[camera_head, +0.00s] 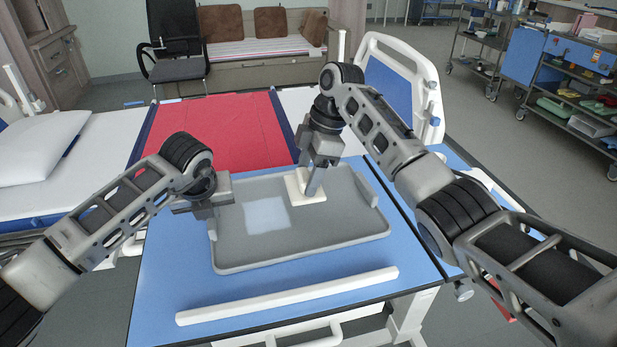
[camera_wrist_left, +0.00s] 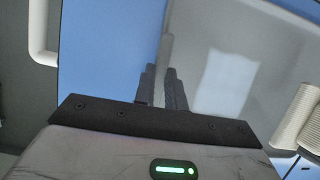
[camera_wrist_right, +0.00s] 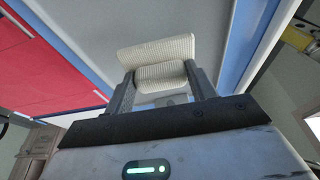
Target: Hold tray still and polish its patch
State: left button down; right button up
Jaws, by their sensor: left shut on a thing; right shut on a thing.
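A grey tray (camera_head: 335,228) with a raised rim lies on the blue table. A pale square patch (camera_head: 267,215) is on its left half and also shows in the left wrist view (camera_wrist_left: 226,82). My left gripper (camera_head: 212,206) is shut on the tray's left rim. My right gripper (camera_head: 309,185) is shut on a cream ribbed pad (camera_wrist_right: 158,50). In the head view the pad (camera_head: 299,190) is on or just above the tray, right of the patch and apart from it; contact is hard to tell.
The blue table (camera_head: 170,270) has a white bar (camera_head: 290,295) lying along its front. A bed with a red cover (camera_head: 222,135) and white pillow (camera_head: 38,147) stands behind and left. Blue trolleys (camera_head: 535,60) stand at the far right.

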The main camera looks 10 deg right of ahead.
jog(key=shift+r, duration=0.1)
jog(key=shift+r, duration=1.45)
pick_arm(q)
jog(key=shift+c, duration=1.6)
grip_release()
